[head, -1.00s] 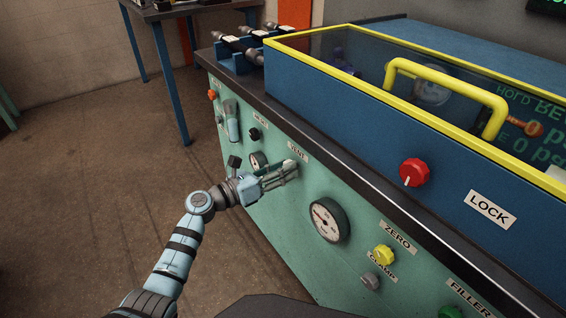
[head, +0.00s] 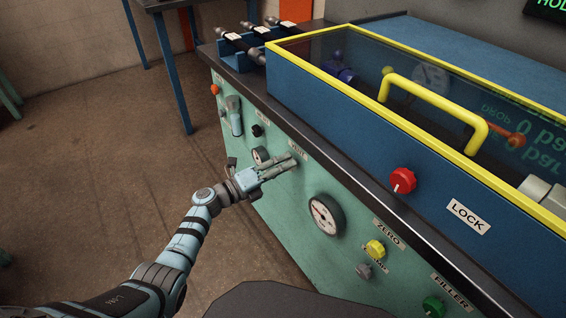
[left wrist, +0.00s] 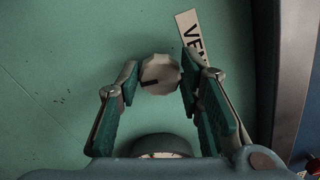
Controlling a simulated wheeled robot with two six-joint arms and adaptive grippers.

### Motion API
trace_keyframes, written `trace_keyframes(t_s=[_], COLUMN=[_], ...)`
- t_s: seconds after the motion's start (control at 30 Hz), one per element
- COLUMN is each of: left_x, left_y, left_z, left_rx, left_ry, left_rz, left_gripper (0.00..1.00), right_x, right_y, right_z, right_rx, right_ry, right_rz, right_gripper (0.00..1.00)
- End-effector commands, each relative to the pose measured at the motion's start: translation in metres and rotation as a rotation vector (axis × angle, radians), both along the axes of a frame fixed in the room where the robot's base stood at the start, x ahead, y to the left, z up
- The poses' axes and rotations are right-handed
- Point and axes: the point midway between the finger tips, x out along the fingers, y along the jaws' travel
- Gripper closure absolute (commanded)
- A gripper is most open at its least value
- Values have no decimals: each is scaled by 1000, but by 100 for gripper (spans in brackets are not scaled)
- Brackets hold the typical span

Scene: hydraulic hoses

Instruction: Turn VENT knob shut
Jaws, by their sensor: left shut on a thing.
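The VENT knob (left wrist: 161,75) is a pale round knob with a dark pointer line, on the green panel under the VENT label (left wrist: 192,38) in the left wrist view. My left gripper (left wrist: 158,76) has a finger on each side of the knob and is shut on it. In the head view my left gripper (head: 291,163) reaches the green panel just below the VENT label (head: 298,149), and its fingers hide the knob there. My right gripper is not in view.
A red knob (head: 402,181) is on the blue housing (head: 350,120). Yellow ZERO (head: 375,248) and green FILLER (head: 433,306) knobs are lower right.

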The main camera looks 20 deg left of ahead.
Motion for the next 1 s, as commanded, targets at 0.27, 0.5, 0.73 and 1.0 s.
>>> trace_keyframes(t_s=[0.27, 0.5, 0.73, 1.0], left_x=[-1, -1, -1, -1], left_y=[0, 0, 0, 0], left_z=[-2, -2, -3, -2], left_rx=[-83, -104, -105, -104], left_ry=[72, 90, 90, 89], left_rz=[-1, -2, -1, -1], left_gripper=[94, 94, 94, 46], right_x=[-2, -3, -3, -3], right_y=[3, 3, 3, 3], right_z=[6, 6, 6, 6], right_rx=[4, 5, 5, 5], right_ry=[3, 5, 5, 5], right_rz=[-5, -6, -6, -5], right_gripper=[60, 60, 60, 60])
